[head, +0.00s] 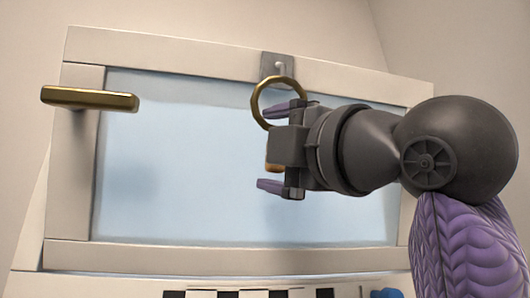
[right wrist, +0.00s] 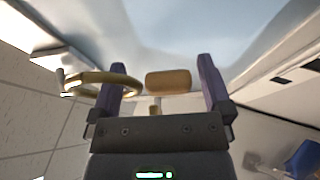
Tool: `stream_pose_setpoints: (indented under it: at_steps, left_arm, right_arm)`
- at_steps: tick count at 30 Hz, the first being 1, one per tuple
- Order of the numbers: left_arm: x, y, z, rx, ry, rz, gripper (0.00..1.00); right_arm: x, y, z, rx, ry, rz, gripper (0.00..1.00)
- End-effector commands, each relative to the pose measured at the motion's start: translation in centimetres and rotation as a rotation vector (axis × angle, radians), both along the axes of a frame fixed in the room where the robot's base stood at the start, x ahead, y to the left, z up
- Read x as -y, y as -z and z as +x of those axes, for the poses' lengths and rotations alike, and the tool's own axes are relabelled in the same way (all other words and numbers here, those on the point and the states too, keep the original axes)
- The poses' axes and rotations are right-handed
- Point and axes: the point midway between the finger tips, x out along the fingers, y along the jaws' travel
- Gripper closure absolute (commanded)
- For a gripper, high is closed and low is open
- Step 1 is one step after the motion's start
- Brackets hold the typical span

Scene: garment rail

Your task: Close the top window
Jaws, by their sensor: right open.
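The top window is a pale-framed sash (head: 240,256) with a light blue pane (head: 180,170), filling most of the head view. Its frame looks angled out from the surround at the left; how far it is open I cannot tell. A brass bar handle (head: 90,98) sticks out from its left side. A brass ring (head: 253,98) hangs at the top edge and also shows in the right wrist view (right wrist: 95,77). My right gripper (head: 272,150) is open before the pane, its upper finger overlapping the ring in view. A tan-brass piece (right wrist: 168,80) appears between its fingers; contact is unclear.
A grey hook plate (head: 277,66) sits on the top of the frame by the ring. Below the window is a black-and-white strip (head: 255,294), with a blue object (head: 386,293) at its right. Plain walls (head: 450,50) stand around the window.

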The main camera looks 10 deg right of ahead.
Motion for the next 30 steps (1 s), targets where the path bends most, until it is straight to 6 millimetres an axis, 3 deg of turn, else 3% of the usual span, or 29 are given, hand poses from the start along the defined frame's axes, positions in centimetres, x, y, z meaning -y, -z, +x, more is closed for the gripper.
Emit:
stream_pose_setpoints:
  at_steps: [4, 18, 25, 30]
  left_arm:
    - [0.0, 0.1, -0.1, -0.001, 0.0, 0.0, 0.41]
    - [0.0, 0.1, -0.3, -0.005, 0.0, 0.0, 0.41]
    - [0.0, -0.4, -0.3, -0.006, 0.0, 0.0, 0.41]
    - [0.0, -4.5, -0.4, -0.007, 0.0, 0.0, 0.41]
  right_arm:
    - [0.0, 0.1, 0.0, 0.0, 0.0, 0.0, 0.0]
    - [0.0, 0.1, 0.0, 0.0, 0.001, 0.001, 1.0]
    - [0.0, -0.3, 0.2, -0.013, 0.001, 0.0, 1.0]
    - [0.0, -2.4, 2.1, -0.168, 0.003, -0.004, 1.0]
